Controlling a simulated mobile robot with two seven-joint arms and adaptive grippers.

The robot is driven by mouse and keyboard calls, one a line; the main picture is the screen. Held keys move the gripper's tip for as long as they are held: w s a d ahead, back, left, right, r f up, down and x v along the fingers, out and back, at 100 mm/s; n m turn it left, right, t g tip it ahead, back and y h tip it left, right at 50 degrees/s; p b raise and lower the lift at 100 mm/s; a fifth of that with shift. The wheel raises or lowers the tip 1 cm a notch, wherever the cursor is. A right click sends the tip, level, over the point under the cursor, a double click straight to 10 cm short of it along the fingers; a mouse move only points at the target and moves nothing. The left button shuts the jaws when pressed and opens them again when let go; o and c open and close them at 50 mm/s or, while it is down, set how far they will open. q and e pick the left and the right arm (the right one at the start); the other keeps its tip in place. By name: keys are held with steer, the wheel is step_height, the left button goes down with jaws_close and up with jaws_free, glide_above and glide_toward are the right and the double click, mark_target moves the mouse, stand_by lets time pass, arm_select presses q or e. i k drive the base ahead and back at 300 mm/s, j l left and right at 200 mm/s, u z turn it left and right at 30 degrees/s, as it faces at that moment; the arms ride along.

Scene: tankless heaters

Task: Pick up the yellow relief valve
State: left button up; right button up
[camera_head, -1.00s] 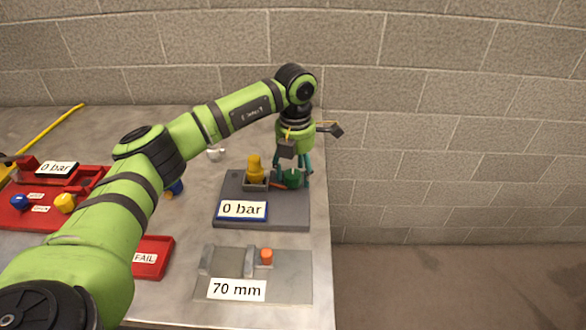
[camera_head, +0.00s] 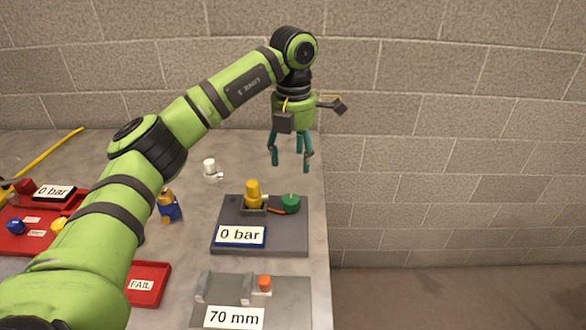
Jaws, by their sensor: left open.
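A yellow valve (camera_head: 253,192) stands upright in a small grey holder on the dark grey test stand (camera_head: 285,240) labelled "0 bar". A green round knob (camera_head: 291,204) sits just right of it on the same stand. A yellow-and-blue valve (camera_head: 169,207) stands on the table to the left, partly beside my arm. Another yellow part (camera_head: 58,226) shows at the left, partly hidden by my arm. My left gripper (camera_head: 291,163) points down with its fingers apart and empty, above and behind the knob, clear of the yellow valve. My right gripper is not seen.
A white fitting (camera_head: 210,169) stands behind the stand. A grey fixture (camera_head: 222,288) labelled "70 mm" with an orange button lies in front. Red trays (camera_head: 152,271) lie at left, one marked "FAIL". A block wall rises behind; the table ends at right.

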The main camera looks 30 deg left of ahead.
mark_target(254, 198)
steer(key=k+l, duration=0.1)
steer(key=l, duration=0.35)
steer(key=k+l, duration=0.1)
steer(key=l, duration=0.4)
steer(key=k+l, duration=0.1)
steer(key=l, duration=0.35)
